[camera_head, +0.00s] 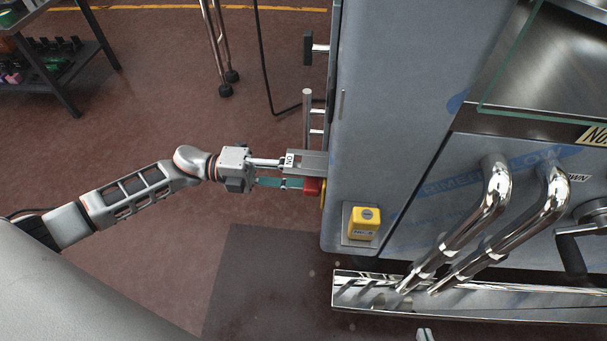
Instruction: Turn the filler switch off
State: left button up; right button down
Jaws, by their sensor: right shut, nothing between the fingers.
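A red switch knob (312,187) with a yellow rim sits on the left side of the grey filler cabinet (400,110), seen edge-on. A small label (289,160) shows just above it. My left gripper (292,184) reaches in from the left, its teal finger right at the knob. I cannot tell whether it touches or grips the knob, as the fingers overlap it. My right gripper (425,335) shows only as small fingertips at the bottom edge. It is shut and empty.
A yellow box (363,222) is mounted at the cabinet's lower corner. Chrome pipes (470,235) and a black-handled crank (572,250) stand out at the right, above a shiny rail (470,296). A dark shelf (75,65) stands at the back left.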

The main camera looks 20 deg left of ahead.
pick_arm(q)
jog(key=v, duration=1)
jog(key=shift+a, duration=0.4)
jog(key=shift+r, duration=0.1)
